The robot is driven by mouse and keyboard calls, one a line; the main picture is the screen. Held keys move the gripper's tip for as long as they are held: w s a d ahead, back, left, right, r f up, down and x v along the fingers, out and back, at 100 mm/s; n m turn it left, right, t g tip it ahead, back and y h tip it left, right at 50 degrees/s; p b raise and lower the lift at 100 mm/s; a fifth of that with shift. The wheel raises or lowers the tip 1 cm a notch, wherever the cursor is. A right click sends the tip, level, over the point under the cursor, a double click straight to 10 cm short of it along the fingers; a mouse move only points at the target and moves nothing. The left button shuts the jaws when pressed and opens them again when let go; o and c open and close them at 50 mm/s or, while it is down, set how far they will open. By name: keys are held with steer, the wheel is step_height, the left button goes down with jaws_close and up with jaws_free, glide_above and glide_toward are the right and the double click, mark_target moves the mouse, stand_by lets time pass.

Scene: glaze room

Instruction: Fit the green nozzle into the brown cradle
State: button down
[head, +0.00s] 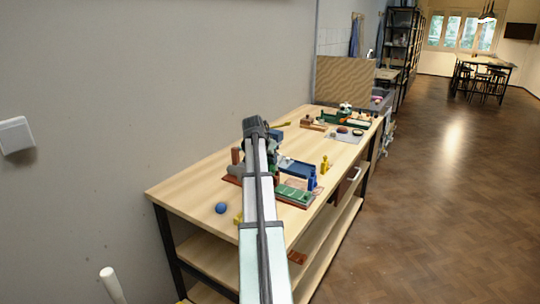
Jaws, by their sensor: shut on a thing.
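My arm runs up the middle of the head view and covers part of the bench. My gripper's fingers are hidden behind my own arm links, so I cannot see what is between them. I cannot make out the green nozzle for certain. A small brown block (313,125) stands on the bench beyond my arm, and it may be the brown cradle; it is too small to see its shape. A green block (294,193) lies on a reddish board (300,203) just right of my arm.
A blue ball (221,208) lies on the wooden bench (183,190) left of my arm. A blue piece (311,181) and a yellow piece (325,165) stand to the right. A green tray (350,118) with small things is farther back. The bench's near left corner is clear.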

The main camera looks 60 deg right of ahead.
mark_target(270, 169)
steer(key=shift+f, duration=2.55)
steer(key=c, duration=0.9)
jaws_free()
steer(key=shift+o, duration=0.2)
steer(key=shift+r, duration=0.15)
steer(key=shift+r, duration=3.35)
